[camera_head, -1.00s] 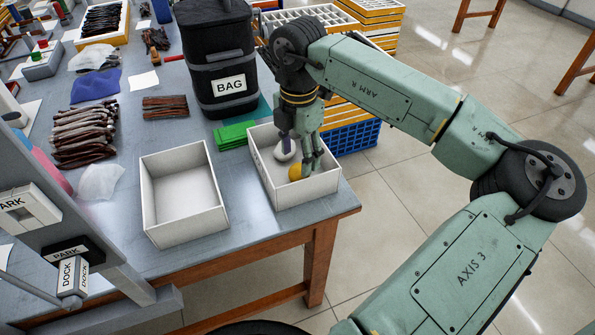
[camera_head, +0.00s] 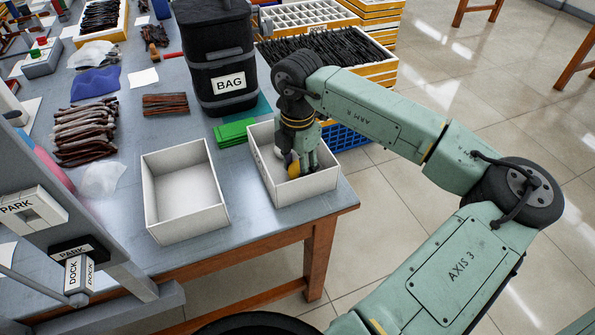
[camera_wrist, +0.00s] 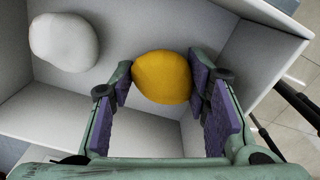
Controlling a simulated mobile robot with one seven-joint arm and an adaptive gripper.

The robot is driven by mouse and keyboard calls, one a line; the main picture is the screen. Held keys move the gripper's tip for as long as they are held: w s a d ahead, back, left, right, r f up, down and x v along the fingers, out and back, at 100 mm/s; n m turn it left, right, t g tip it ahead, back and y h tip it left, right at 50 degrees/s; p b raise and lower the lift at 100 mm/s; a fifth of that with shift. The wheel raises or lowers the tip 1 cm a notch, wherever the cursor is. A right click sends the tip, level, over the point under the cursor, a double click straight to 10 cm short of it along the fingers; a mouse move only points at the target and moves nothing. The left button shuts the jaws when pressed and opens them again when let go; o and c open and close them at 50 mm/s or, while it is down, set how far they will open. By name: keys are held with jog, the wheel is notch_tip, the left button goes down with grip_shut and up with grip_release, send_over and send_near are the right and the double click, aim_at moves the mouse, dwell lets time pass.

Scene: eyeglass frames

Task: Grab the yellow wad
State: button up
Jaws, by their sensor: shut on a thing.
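The yellow wad (camera_wrist: 162,77) is a rounded lump inside the right-hand white box (camera_head: 312,187). It also shows in the head view (camera_head: 293,169), partly hidden by my gripper. My gripper (camera_wrist: 165,85) reaches down into that box, and its purple-padded fingers are shut on the yellow wad, one on each side. A white wad (camera_wrist: 64,42) lies in the same box, to the left of the yellow one in the wrist view and apart from my fingers. In the head view the white wad is mostly hidden.
The walls of the box stand close around my gripper. An empty white box (camera_head: 184,235) is to its left. Green cloths (camera_head: 233,133) and a black bag (camera_head: 222,60) are behind. The table's right edge is close to the box.

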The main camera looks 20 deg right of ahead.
aim_at(298, 166)
jog(key=shift+c, duration=0.4)
jog(key=shift+r, duration=0.55)
notch_tip(298, 166, up, 9)
jog(key=b, duration=0.2)
jog(key=shift+b, duration=0.3)
jog(key=shift+f, duration=0.3)
